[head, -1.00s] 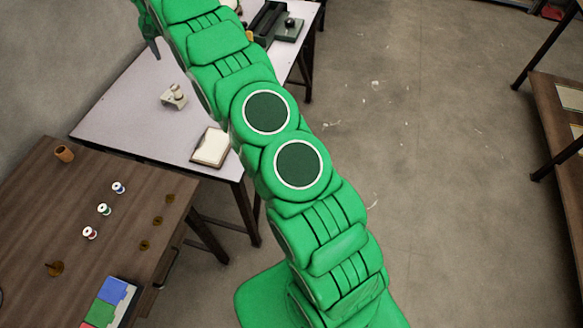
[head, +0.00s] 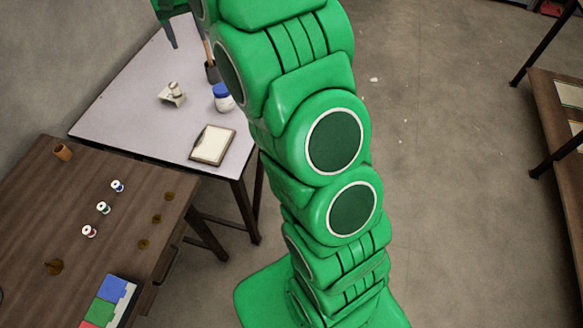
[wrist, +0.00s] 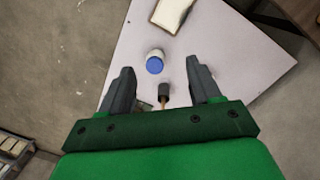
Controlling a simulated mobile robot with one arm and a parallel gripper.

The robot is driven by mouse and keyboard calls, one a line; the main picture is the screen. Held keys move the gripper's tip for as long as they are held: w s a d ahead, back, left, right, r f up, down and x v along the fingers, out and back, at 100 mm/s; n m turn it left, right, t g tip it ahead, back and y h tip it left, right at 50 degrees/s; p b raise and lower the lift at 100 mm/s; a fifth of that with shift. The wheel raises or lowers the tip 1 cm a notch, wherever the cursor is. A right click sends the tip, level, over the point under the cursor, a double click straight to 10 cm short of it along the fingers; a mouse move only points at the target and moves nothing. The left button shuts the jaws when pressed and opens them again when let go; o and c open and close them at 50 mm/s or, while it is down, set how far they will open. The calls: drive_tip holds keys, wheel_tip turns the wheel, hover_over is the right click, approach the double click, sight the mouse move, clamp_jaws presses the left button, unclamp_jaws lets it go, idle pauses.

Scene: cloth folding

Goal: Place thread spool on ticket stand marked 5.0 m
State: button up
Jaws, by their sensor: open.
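Three small thread spools stand in a row on the brown wooden table at the left of the head view: a blue one (head: 117,186), a green one (head: 103,208) and a red one (head: 89,231). Several small brass-brown stands, such as this ticket stand (head: 156,219), are to their right; their markings are too small to read. My gripper (head: 174,30) is at the top of the head view, above the far end of the pale table, well away from the spools. In the wrist view my gripper (wrist: 158,85) is open, with nothing between its fingers.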

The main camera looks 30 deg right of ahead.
drive_tip(key=s+d+r, duration=0.1)
drive_tip(key=s+r, duration=0.1)
drive_tip(key=s, duration=0.9)
drive_tip(key=s+d+r, duration=0.2)
drive_tip(key=s, duration=0.9)
drive_tip(key=s+f, duration=0.2)
drive_tip(key=s, duration=0.9)
drive_tip(key=s+f+n+g, duration=0.1)
drive_tip(key=s+f, duration=0.2)
drive_tip(key=s, duration=0.9)
drive_tip(key=shift+d+f, duration=0.35)
drive_tip(key=shift+d, duration=0.1)
